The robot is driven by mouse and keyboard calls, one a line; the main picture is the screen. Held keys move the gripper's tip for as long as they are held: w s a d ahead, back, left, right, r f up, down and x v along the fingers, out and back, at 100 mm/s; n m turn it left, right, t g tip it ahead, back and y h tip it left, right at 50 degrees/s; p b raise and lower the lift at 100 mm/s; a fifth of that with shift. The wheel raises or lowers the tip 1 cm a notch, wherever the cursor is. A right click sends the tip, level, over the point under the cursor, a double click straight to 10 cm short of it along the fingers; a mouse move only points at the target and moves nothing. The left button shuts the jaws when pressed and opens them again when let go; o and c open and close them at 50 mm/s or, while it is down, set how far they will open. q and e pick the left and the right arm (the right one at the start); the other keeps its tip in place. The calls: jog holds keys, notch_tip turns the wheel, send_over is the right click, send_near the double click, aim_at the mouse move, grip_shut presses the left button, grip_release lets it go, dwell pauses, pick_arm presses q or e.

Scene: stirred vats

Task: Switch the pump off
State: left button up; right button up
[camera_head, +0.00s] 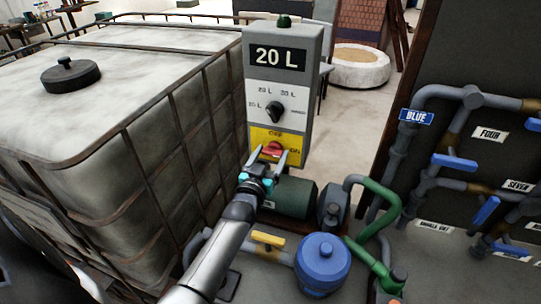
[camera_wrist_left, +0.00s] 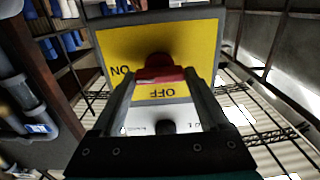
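The pump's red rotary knob (camera_head: 273,148) sits on the yellow panel (camera_head: 258,138) of a grey control box, with OFF above it and ON to its right. The knob's handle lies roughly sideways, towards ON. My left gripper (camera_head: 266,158) is at the knob, its fingers spread wide. In the left wrist view the red knob (camera_wrist_left: 160,74) shows between the fingertips (camera_wrist_left: 161,80), with ON to the left and OFF below. I cannot tell whether the fingers touch it. My right gripper is not in view.
The box also has a 20 L display (camera_head: 279,57) and a black selector (camera_head: 273,108). A caged white tank (camera_head: 150,45) stands close on the left. A green pump (camera_head: 293,198), blue vessel (camera_head: 322,262) and pipes lie below. A valve board (camera_head: 455,110) stands right.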

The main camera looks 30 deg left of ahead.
pick_arm(q)
jog(key=c, duration=0.9)
jog(key=shift+n, duration=0.3)
jog(key=n, duration=0.3)
jog(key=shift+a+n+p, duration=0.1)
jog(key=shift+n+p, duration=0.2)
jog(key=shift+p, duration=0.05)
jog(key=n, duration=0.4)
jog(key=shift+f, duration=0.1)
jog(key=n, duration=0.5)
jog(key=shift+f, duration=0.1)
jog(key=shift+a+n+b, duration=0.1)
jog(key=shift+n+b, duration=0.6)
jog(key=shift+n, duration=1.6)
jog(key=o, duration=1.3)
